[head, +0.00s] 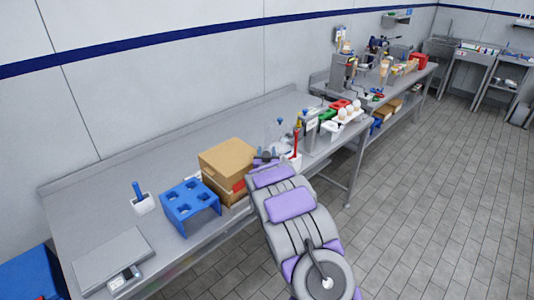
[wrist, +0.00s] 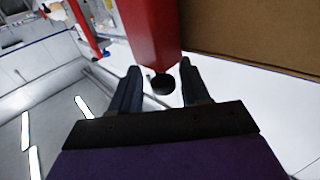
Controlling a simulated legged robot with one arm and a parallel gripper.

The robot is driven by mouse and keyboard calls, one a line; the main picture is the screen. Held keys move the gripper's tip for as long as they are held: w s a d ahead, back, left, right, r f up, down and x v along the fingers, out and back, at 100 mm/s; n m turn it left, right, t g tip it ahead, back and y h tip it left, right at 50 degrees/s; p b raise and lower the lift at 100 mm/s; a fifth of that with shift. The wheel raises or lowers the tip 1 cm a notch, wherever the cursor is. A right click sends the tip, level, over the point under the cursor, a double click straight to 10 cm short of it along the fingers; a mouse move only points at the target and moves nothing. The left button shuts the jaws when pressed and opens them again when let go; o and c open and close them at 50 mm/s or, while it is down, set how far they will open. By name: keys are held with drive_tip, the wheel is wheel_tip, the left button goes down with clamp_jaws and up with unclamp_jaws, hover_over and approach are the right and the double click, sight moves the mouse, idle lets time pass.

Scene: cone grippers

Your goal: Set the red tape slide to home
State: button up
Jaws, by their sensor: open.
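In the wrist view a red slide-like block (wrist: 152,30) comes down from the top edge, beside a brown cardboard face. A dark round knob or roller (wrist: 162,84) shows at its near end, between my fingers. My gripper (wrist: 159,67) is open, with one finger on each side of that end. I cannot tell whether the fingers touch it. In the head view my gripper (head: 266,156) is at the right side of a cardboard box (head: 228,160).
A blue holed rack (head: 190,205), a white holder with a blue handle (head: 143,203) and a scale (head: 112,262) stand left on the grey bench. A red upright tool (head: 296,141) stands near my gripper. Bottles and racks crowd the right end. The bench behind the box is clear.

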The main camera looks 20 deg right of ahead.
drive_tip(key=p+v, duration=0.2)
drive_tip(key=v, duration=1.5)
drive_tip(key=shift+s, duration=0.1)
drive_tip(key=s+a+r+n+g+y, duration=0.1)
drive_tip(key=s+a+r+g+y, duration=0.15)
drive_tip(key=s+a+g, duration=0.4)
drive_tip(key=s+a+r+n+g+y, duration=0.1)
drive_tip(key=s+a+g+y, duration=0.25)
drive_tip(key=s+a, duration=0.45)
drive_tip(key=s+r+n+g, duration=0.1)
drive_tip(key=s+r+g, duration=0.1)
drive_tip(key=s, duration=0.8)
drive_tip(key=s+a+r+n+g+y, duration=0.1)
drive_tip(key=s+r+g, duration=0.1)
drive_tip(key=s, duration=0.9)
drive_tip(key=s+a+r+n+g, duration=0.1)
drive_tip(key=s+g, duration=0.3)
drive_tip(key=s, duration=0.7)
drive_tip(key=shift+r+y, duration=0.3)
drive_tip(key=shift+r, duration=0.45)
